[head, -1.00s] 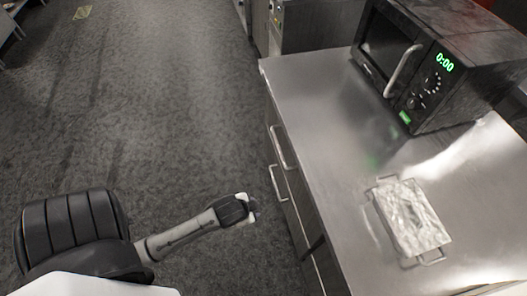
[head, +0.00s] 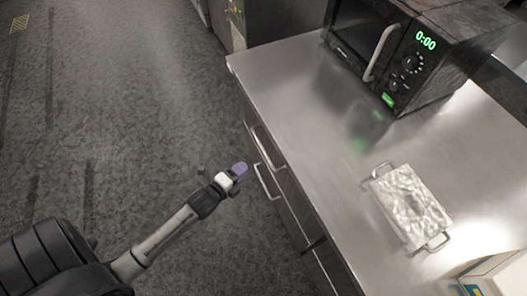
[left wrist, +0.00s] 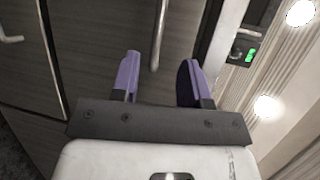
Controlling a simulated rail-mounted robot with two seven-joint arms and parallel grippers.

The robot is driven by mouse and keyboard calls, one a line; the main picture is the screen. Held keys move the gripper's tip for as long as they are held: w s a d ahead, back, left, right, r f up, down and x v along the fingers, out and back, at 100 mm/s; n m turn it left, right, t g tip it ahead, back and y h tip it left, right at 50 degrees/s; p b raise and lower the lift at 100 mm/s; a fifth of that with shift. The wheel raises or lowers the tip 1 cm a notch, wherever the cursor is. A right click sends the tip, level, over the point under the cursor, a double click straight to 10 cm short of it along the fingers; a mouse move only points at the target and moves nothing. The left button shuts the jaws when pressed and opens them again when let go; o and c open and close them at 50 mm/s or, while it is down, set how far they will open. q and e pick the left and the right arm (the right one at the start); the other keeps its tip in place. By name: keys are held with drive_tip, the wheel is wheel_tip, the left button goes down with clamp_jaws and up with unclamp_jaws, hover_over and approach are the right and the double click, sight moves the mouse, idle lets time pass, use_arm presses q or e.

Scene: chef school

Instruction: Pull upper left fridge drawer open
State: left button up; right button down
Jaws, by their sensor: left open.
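The upper drawer front under the steel counter carries a bar handle (head: 266,147). A lower drawer has its own handle (head: 267,182). Both drawers look closed. My left gripper (head: 238,172) is open and empty, just left of the handles and apart from them in the head view. In the left wrist view the purple fingers (left wrist: 158,78) point at the drawer fronts. The upper handle (left wrist: 159,32) lies ahead, between the fingers in the picture, and the lower handle (left wrist: 10,38) is at the far left. My right gripper is not in view.
A steel countertop (head: 300,105) stands above the drawers. It holds a black microwave (head: 445,50) and a foil-like tray (head: 410,207) with side handles. Open dark floor (head: 120,110) lies left of the counter.

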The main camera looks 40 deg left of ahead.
sight(264, 151)
use_arm(q)
drive_tip(key=w+b, duration=0.1)
drive_tip(key=w, duration=0.3)
drive_tip(key=w+f, duration=0.1)
drive_tip(key=w, duration=0.3)
drive_tip(key=w+f+b, duration=0.1)
drive_tip(key=w, duration=0.3)
drive_tip(key=shift+d+f+b, duration=0.1)
drive_tip(key=shift+f+b, duration=0.05)
drive_tip(key=shift+b, duration=0.2)
drive_tip(key=shift+c, duration=0.3)
clamp_jaws()
